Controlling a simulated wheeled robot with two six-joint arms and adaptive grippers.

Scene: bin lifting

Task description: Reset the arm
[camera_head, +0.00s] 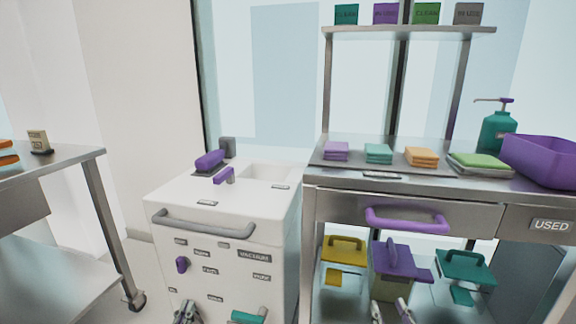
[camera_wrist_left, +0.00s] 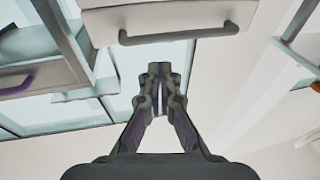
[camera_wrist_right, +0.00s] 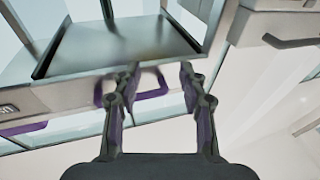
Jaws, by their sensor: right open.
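My left gripper (camera_head: 186,314) shows only its tips at the bottom edge of the head view, in front of the white cabinet (camera_head: 180,222). In the left wrist view its fingers (camera_wrist_left: 160,70) are together with nothing visible between them. My right gripper (camera_head: 391,313) shows its tips at the bottom edge, in front of the steel table's (camera_head: 330,192) lower shelf. In the right wrist view its fingers (camera_wrist_right: 160,70) are apart and empty. A purple drawer handle (camera_wrist_right: 150,92) appears behind the fingers there, and they look apart from it. Most of both arms is hidden.
The cabinet has a grey bar handle (camera_head: 205,226). Purple (camera_head: 392,262), yellow (camera_head: 344,258) and teal (camera_head: 462,270) lidded bins stand under the steel table. Folded cloths, a pump bottle (camera_head: 498,132) and a purple tub (camera_head: 545,160) are on top. Another table (camera_head: 60,156) stands left.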

